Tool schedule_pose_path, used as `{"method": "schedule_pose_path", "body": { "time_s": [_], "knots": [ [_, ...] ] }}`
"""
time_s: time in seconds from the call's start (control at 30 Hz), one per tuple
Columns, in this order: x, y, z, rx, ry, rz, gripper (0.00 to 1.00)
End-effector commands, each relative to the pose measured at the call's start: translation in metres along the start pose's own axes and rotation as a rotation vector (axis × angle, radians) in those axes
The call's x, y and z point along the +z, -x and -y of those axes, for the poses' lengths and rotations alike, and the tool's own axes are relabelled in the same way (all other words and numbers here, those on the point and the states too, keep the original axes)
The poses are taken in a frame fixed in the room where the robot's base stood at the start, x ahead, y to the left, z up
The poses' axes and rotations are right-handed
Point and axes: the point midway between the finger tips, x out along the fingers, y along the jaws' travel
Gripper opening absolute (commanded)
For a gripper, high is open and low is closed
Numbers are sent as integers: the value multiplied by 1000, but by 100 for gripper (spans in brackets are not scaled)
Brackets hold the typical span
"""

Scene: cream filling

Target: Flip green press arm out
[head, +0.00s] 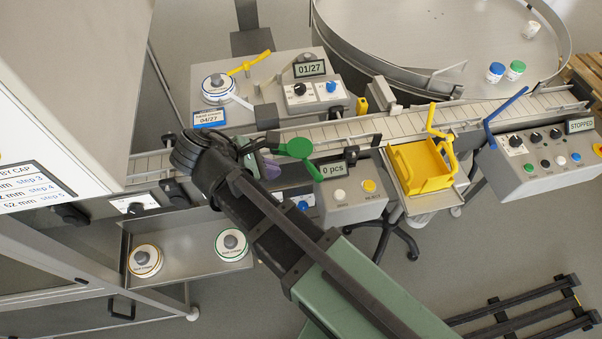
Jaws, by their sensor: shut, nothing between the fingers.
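The green press arm (296,147) shows in the head view as a flat round green paddle, with a thin green bar running down right toward the "0 pcs" counter box (338,190). It lies over the near side of the conveyor. My gripper (264,142) is at the end of my dark wrist, just left of the paddle. It is shut and holds nothing. Its tips are close to the paddle's left edge; I cannot tell whether they touch. My wrist and forearm hide part of the conveyor and what lies below the paddle.
The conveyor (440,118) runs behind my gripper. A yellow bin (421,167) stands right of the counter box, and a blue lever (506,104) sits farther right by the "STOPPED" panel (579,126). A round table (430,40) is at the back.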

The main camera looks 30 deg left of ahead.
Motion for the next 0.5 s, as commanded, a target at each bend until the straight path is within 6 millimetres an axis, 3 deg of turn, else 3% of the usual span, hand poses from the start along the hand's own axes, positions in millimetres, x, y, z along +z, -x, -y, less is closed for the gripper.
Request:
{"method": "schedule_pose_path", "body": {
  "time_s": [0.03, 0.13, 0.5],
  "knots": [
    [-12, 14, 2, 28, 53, 17, 0],
    [-23, 29, 6, 57, 118, 44, 0],
    [-25, 30, 7, 63, 133, 49, 0]
  ]
}}
